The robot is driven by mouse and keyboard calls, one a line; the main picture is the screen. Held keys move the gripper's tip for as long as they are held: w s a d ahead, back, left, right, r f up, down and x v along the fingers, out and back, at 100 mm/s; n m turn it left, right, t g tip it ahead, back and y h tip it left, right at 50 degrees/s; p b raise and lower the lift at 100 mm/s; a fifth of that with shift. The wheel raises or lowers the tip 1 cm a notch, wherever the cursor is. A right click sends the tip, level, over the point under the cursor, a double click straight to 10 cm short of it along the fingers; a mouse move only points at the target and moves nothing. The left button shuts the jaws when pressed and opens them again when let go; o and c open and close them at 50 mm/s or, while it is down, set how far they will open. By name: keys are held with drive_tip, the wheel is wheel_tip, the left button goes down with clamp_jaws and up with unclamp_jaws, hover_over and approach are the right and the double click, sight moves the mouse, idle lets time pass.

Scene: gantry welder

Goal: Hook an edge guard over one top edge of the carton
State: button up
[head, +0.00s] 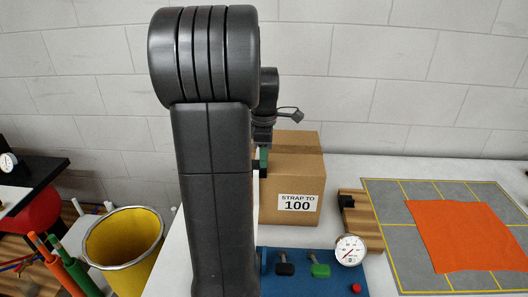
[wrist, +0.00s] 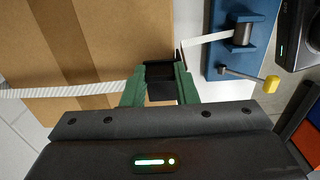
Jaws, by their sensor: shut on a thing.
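The brown carton (head: 290,185), labelled "STRAP TO 100", stands on the white table behind my arm. In the wrist view its taped top (wrist: 50,50) fills the left side. My gripper (wrist: 160,78) is shut on a black edge guard (wrist: 161,70), held between its green fingers at the carton's edge. I cannot tell whether the guard touches the carton. A white strap (wrist: 60,90) crosses the carton top to the fingers and shows again beyond them, leading to a spool (wrist: 243,34). In the head view my arm hides most of the gripper and the carton's left side.
A blue base (head: 325,268) with a gauge (head: 350,250) and levers is in front of the carton. A wooden block (head: 362,220) with a black piece stands to its right. An orange sheet (head: 468,235) lies on a grey mat (head: 385,235). A yellow-lined bucket (head: 122,240) is at left.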

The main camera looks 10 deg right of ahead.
drive_tip(key=shift+f, duration=0.65)
drive_tip(key=shift+f, duration=0.1)
drive_tip(key=o, duration=1)
wheel_tip(320, 180, up, 14)
drive_tip(key=shift+f+b, duration=0.1)
drive_tip(key=shift+b, duration=0.3)
wheel_tip(320, 180, down, 14)
drive_tip(key=shift+r+p, duration=0.1)
drive_tip(key=shift+p, duration=0.25)
drive_tip(key=shift+r, duration=0.1)
